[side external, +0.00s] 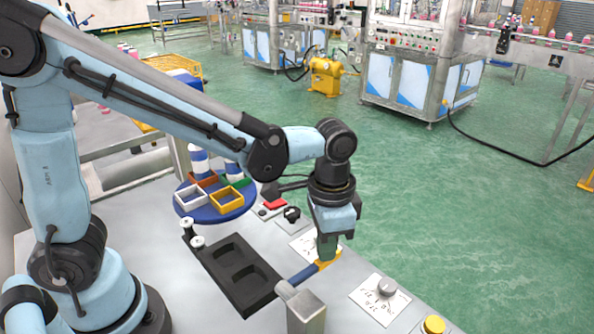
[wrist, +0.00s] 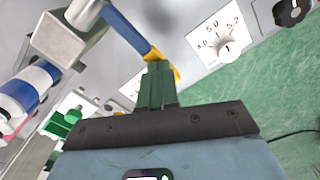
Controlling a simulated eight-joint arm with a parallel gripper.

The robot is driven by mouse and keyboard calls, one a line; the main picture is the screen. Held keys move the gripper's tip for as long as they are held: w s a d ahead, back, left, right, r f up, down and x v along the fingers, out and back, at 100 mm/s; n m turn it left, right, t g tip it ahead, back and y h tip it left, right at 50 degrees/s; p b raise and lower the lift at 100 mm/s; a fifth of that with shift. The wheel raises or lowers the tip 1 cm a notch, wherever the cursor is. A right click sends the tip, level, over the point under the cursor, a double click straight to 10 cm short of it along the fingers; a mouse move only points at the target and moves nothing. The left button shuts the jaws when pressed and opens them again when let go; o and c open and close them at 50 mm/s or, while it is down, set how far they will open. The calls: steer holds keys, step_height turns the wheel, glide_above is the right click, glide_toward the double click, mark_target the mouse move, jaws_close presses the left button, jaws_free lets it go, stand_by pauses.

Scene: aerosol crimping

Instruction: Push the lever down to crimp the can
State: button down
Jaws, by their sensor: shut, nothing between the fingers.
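The lever is a blue bar (side external: 304,274) with a yellow end (side external: 329,258); it runs from the grey metal block (side external: 302,306) of the crimper. In the wrist view the blue bar (wrist: 127,28) meets the grey block (wrist: 66,38) at upper left. My gripper (side external: 327,252) is shut and empty, pointing down at the yellow end. In the wrist view my green fingers (wrist: 157,80) cover part of that yellow end; I cannot tell whether they touch it. A blue-and-white striped can (wrist: 32,90) shows at the left; its place relative to the crimper is unclear.
A blue round table (side external: 243,207) holds coloured square holders and striped cans (side external: 199,162). A dial plate (side external: 378,302) and a yellow button (side external: 433,325) are at right.

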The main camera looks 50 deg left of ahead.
steer(key=shift+f, duration=0.65)
steer(key=shift+r, duration=0.1)
stand_by(0.4)
step_height(320, 180, up, 15)
stand_by(1.7)
steer(key=shift+f, duration=0.2)
steer(key=s+a+f+n+t, duration=0.2)
steer(key=a+f+n+t, duration=0.1)
steer(key=a, duration=0.3)
steer(key=s+a+f+n+t, duration=0.2)
steer(key=a+f+n+t, duration=0.1)
steer(key=a, duration=0.4)
steer(key=shift+a+f+t, duration=0.25)
steer(key=shift+f+t, duration=0.35)
steer(key=shift+f, duration=0.3)
